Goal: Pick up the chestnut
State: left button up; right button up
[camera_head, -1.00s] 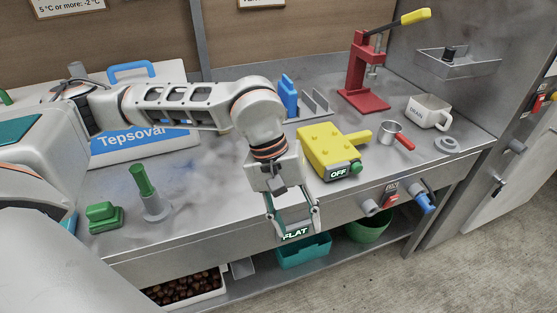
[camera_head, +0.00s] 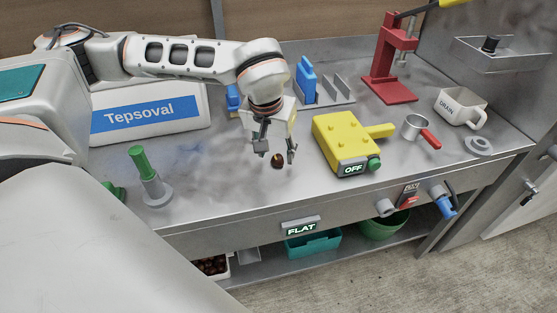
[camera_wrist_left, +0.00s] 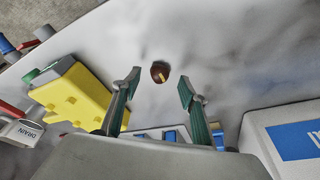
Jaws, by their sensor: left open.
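A dark brown chestnut (camera_head: 278,160) lies on the metal counter in the head view. It also shows in the left wrist view (camera_wrist_left: 160,72), with a paler streak on it, just beyond the fingertips and roughly between them. My left gripper (camera_head: 276,156) is open, with its fingers pointing down around or just above the chestnut. In the left wrist view its two fingers (camera_wrist_left: 158,88) stand apart with nothing between their pads. I cannot tell the exact height of the fingertips above the counter. My right gripper is not in view.
A yellow device (camera_head: 342,142) marked OFF stands right of the gripper. A green-handled tool (camera_head: 152,178) stands to the left. A white box (camera_head: 150,117) labelled Tepsoval and a blue item in a metal rack (camera_head: 325,90) stand behind. A crate of chestnuts (camera_head: 213,266) sits on the lower shelf.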

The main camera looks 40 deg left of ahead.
aim_at(277, 160)
pick_arm(q)
jog(key=shift+x, duration=1.25)
jog(key=shift+r, duration=0.1)
jog(key=shift+c, duration=1.2)
jog(key=c, duration=0.7)
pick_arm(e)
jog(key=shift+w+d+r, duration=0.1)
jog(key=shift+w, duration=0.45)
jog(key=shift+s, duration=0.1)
